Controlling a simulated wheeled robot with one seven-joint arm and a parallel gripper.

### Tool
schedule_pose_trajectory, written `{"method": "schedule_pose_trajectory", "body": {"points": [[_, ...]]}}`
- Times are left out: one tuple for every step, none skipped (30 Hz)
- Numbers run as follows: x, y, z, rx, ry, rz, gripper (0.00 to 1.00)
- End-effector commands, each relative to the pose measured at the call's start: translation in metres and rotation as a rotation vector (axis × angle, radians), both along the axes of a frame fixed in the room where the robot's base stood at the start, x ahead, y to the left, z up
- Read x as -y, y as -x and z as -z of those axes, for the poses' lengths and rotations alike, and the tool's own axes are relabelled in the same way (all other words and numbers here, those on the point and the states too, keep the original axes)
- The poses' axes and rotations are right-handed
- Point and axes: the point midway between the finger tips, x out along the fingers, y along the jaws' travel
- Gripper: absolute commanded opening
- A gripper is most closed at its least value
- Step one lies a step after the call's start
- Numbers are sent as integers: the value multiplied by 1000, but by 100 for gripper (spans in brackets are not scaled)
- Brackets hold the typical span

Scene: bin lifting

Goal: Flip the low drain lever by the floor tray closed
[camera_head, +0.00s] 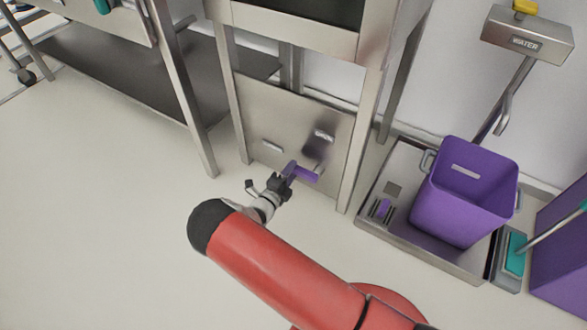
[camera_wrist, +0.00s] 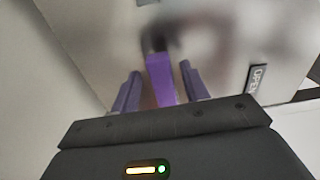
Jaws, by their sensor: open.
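The purple drain lever (camera_head: 305,174) sticks out from a low steel panel under the steel stand, left of the floor tray (camera_head: 369,219). In the wrist view the lever (camera_wrist: 160,78) runs from a dark pivot on the panel toward me. My gripper (camera_head: 288,175) is at the lever, low before the panel. In the wrist view my gripper (camera_wrist: 159,72) is open, one purple finger on each side of the lever, with gaps visible. An OPEN label (camera_wrist: 257,80) is right of the lever. Part of the lever is hidden by my gripper in the head view.
A purple bin (camera_head: 462,200) stands in the floor tray at right. A WATER box (camera_head: 527,36) hangs above it. The stand's legs (camera_head: 357,150) flank the panel. A steel table with a lower shelf (camera_head: 130,72) is at left. The front floor is clear.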

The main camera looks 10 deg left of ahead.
Motion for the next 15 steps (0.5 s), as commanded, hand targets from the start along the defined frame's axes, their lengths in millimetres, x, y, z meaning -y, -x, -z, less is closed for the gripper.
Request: {"method": "schedule_pose_trajectory", "body": {"points": [[-5, 10, -1, -2, 0, -5, 45], [-6, 15, -1, -3, 0, -4, 45], [-9, 22, -1, -2, 0, -4, 45], [-10, 26, -1, -1, 1, -4, 45], [-12, 31, -1, -2, 0, -4, 45], [-14, 36, 0, -2, 0, -4, 45], [-15, 40, 0, -3, 0, -4, 45], [-16, 44, 0, -2, 0, -4, 45], [-17, 47, 0, -1, 1, -3, 45], [-18, 50, 0, -1, 1, -2, 45], [-18, 51, 0, -1, 1, -2, 45], [-19, 53, 0, -1, 1, -2, 45], [-19, 54, 0, -1, 1, -2, 45], [-19, 54, 0, -1, 1, -2, 45], [-19, 55, 0, -1, 1, -2, 45]]}}
